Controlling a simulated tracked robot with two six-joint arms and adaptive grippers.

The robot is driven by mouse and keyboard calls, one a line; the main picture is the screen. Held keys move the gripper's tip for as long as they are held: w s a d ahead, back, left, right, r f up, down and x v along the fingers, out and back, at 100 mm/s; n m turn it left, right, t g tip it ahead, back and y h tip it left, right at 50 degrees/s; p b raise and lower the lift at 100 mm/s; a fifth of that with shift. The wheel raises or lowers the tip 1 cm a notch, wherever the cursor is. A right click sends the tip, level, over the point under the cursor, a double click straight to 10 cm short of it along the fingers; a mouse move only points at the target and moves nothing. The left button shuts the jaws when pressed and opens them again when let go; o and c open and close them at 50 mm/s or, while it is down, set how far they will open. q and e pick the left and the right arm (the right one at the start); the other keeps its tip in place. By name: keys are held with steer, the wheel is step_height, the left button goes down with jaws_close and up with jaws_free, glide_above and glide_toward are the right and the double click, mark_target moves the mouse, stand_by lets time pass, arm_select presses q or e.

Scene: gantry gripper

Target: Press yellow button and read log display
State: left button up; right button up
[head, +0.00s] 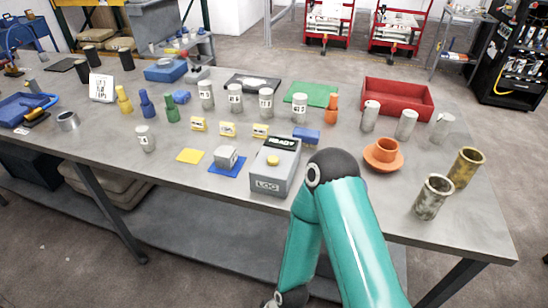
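The grey log box (284,178) stands near the front edge of the table, with "LOG" on its front. The yellow button (272,160) is on its sloped top, uncovered. Behind the button, the dark display (282,142) shows small green-white text that appears to read "READY". A teal arm of mine rises from the bottom of the head view just right of the box; its bent elbow is beside the box.
A grey block on a blue mat (227,172) is just left of the box, beside a yellow square (190,156). An orange cup on a saucer (383,163) and two metal cylinders (433,196) stand to the right. Labelled canisters and small yellow boxes (228,129) are behind.

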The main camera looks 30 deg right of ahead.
jaws_close()
stand_by(1.1)
